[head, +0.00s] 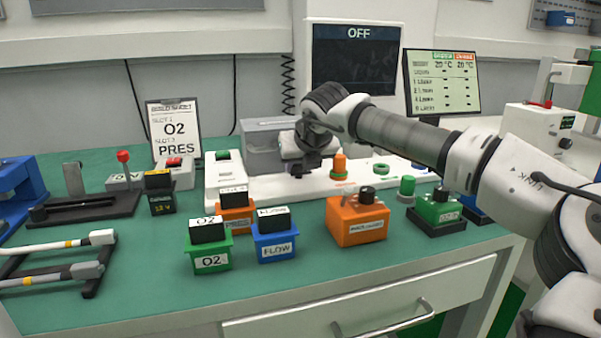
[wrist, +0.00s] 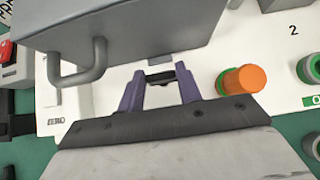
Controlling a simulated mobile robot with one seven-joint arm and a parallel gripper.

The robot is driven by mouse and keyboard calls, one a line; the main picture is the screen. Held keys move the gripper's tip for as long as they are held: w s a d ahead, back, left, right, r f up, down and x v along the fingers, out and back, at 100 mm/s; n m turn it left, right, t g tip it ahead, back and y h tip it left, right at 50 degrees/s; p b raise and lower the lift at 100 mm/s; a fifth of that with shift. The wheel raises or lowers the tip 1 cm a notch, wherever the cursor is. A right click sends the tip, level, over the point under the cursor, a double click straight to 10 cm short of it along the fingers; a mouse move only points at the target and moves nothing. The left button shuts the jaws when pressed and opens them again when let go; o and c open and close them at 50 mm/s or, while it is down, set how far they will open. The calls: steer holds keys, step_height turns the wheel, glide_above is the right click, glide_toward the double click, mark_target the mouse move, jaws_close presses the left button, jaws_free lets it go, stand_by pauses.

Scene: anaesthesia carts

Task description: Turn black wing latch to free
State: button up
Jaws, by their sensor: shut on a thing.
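My gripper (head: 312,166) reaches down over the white base unit, at the front of the grey box (head: 262,148). In the wrist view its two purple fingers (wrist: 160,84) are shut on the black wing latch (wrist: 160,77), a small dark bar between the fingertips. The latch is just below the grey box's edge; most of it is hidden by the fingers and the box. In the head view my gripper hides the latch. I cannot tell at what angle it is turned.
An orange knob (wrist: 245,79) in a green ring stands close right of my fingers. The grey box's handle (wrist: 80,70) juts out at left. The white base (head: 290,187) carries another green ring (head: 381,167). Labelled green (head: 210,261), blue (head: 276,248) and orange (head: 357,229) blocks stand in front.

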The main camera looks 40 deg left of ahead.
stand_by(0.4)
steer(key=o, duration=0.7)
steer(key=p+v, duration=0.1)
steer(key=v, duration=1.3)
steer(key=shift+f, duration=0.1)
